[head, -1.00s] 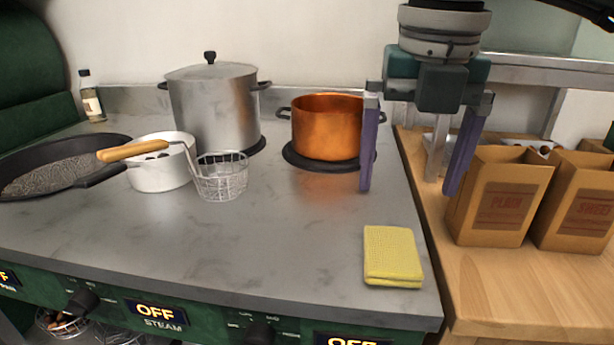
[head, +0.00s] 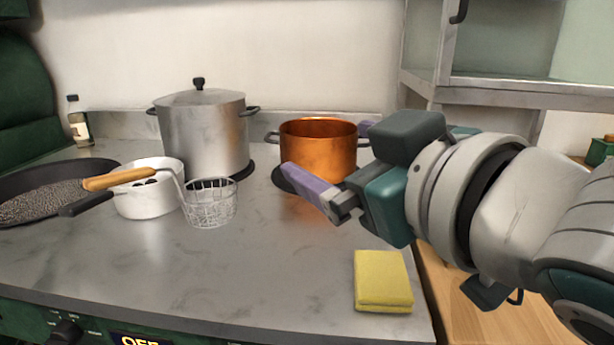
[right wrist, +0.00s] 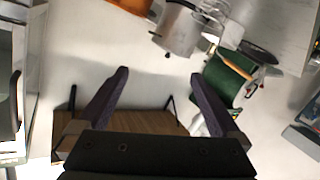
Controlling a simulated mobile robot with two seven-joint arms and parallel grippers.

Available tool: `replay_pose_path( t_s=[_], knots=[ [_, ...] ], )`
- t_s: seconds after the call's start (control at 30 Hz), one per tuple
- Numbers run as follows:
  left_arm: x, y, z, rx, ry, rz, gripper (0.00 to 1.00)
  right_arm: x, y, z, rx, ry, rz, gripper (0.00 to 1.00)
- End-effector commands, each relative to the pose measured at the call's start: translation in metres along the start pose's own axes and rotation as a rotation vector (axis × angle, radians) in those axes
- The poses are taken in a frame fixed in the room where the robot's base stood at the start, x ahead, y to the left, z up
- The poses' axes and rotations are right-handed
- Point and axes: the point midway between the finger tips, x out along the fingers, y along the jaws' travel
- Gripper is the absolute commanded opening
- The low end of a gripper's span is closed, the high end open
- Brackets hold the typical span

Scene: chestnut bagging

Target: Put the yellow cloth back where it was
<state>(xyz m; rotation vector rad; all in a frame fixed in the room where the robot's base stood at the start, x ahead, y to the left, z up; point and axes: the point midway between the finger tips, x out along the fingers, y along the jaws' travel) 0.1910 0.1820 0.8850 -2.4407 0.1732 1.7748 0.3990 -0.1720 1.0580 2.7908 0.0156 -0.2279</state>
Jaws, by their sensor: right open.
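The yellow cloth (head: 383,280) lies folded flat on the grey stove top, close to its front right corner. My right gripper (head: 328,152) is open and empty, reaching in from the right above the stove top. It points left, in front of the copper pot, above and behind the cloth and apart from it. In the right wrist view its two purple fingers (right wrist: 158,88) are spread with nothing between them. The cloth cannot be made out in that view. My left gripper is not in view.
The copper pot (head: 318,150) is close behind my right fingers. A lidded steel pot (head: 205,130), a wire basket (head: 210,205), a white pot (head: 148,200) and a black pan (head: 40,190) stand to the left. The stove top's front middle is clear. My arm hides much of the wooden counter (head: 500,320).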

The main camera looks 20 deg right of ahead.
Motion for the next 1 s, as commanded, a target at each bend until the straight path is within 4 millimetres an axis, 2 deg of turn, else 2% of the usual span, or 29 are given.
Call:
replay_pose_path(
  t_s=[0.03,0.1,0.2,0.3,0.43,0.77,0.87,1.0],
  knots=[
    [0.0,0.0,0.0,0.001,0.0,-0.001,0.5,-0.018,-0.003,0.05,0.053,-0.208,-0.012,1.0],
    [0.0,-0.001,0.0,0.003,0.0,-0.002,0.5,-0.052,-0.013,0.107,0.098,-0.475,-0.06,1.0],
    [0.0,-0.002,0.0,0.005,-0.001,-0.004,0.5,-0.107,-0.032,0.161,0.135,-0.766,-0.156,1.0],
    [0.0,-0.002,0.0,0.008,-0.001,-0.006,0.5,-0.149,-0.047,0.185,0.151,-0.947,-0.244,1.0],
    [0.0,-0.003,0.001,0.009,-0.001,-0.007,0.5,-0.176,-0.055,0.196,0.157,-1.049,-0.303,1.0],
    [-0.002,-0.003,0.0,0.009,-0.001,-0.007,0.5,-0.179,-0.055,0.195,0.156,-1.059,-0.309,1.0],
    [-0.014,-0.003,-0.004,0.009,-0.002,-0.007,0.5,-0.181,-0.051,0.184,0.156,-1.058,-0.309,1.0],
    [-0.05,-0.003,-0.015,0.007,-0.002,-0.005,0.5,-0.187,-0.038,0.148,0.156,-1.058,-0.308,1.0]
  ],
)
